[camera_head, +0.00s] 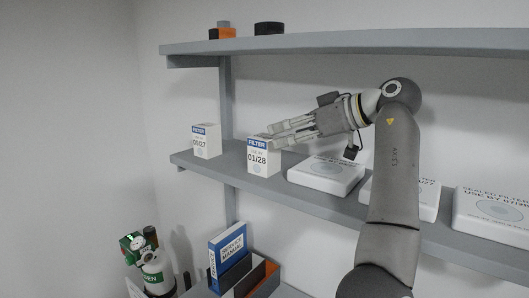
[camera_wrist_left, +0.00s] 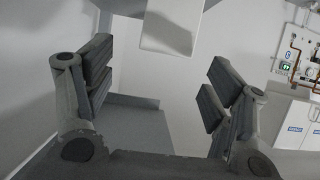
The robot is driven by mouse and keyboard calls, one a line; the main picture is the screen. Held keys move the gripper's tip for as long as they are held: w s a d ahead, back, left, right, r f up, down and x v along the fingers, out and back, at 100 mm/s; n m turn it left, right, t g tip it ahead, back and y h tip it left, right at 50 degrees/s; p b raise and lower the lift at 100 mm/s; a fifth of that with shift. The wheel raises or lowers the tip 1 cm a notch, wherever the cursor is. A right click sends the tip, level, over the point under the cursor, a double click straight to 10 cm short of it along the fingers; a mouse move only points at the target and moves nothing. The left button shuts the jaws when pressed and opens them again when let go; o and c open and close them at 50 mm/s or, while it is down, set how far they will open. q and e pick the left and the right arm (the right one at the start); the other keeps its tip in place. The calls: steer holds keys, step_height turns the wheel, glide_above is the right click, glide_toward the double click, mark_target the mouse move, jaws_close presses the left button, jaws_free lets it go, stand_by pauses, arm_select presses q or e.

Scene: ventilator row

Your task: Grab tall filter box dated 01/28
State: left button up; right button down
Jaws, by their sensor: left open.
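The tall white filter box dated 01/28 (camera_head: 258,159) stands upright on the middle shelf, with a blue "FILTER" band near its top. My left gripper (camera_head: 272,135) is open, its fingers pointing left at the box's upper right edge. The fingers overlap the box's top corner in the head view; contact cannot be told. In the left wrist view, a pale box-like shape (camera_wrist_left: 168,30) shows at the top, beyond and between the open, empty fingers (camera_wrist_left: 160,85). Another tall filter box, apparently dated 09/27 (camera_head: 206,141), stands to the left. My right gripper is not in view.
Flat white sealed filter boxes (camera_head: 326,174) lie along the shelf (camera_head: 240,177) to the right. An upper shelf (camera_head: 340,42) hangs above my arm. Below are a blue service manual (camera_head: 229,249) in a holder and a green-topped cylinder (camera_head: 156,272). Shelf space between the tall boxes is clear.

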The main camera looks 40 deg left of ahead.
mark_target(272, 138)
arm_select(q)
steer(key=shift+a+f, duration=0.2)
steer(key=shift+a, duration=0.2)
steer(key=x, duration=0.1)
steer(key=p+x, duration=0.2)
steer(key=x, duration=0.1)
steer(key=shift+s+d+f, duration=0.1)
steer(key=shift+s+f, duration=0.05)
steer(key=shift+s, duration=0.15)
steer(key=shift+a+f, duration=0.15)
steer(key=shift+a, duration=0.15)
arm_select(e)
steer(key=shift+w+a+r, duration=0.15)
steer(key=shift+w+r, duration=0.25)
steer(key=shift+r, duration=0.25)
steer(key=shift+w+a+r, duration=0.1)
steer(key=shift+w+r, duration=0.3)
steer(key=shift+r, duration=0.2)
arm_select(q)
steer(key=shift+c, duration=0.3)
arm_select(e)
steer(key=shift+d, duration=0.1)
arm_select(q)
steer(key=c, duration=1.1)
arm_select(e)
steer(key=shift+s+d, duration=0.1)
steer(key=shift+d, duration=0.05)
arm_select(q)
steer(key=shift+o, duration=0.2)
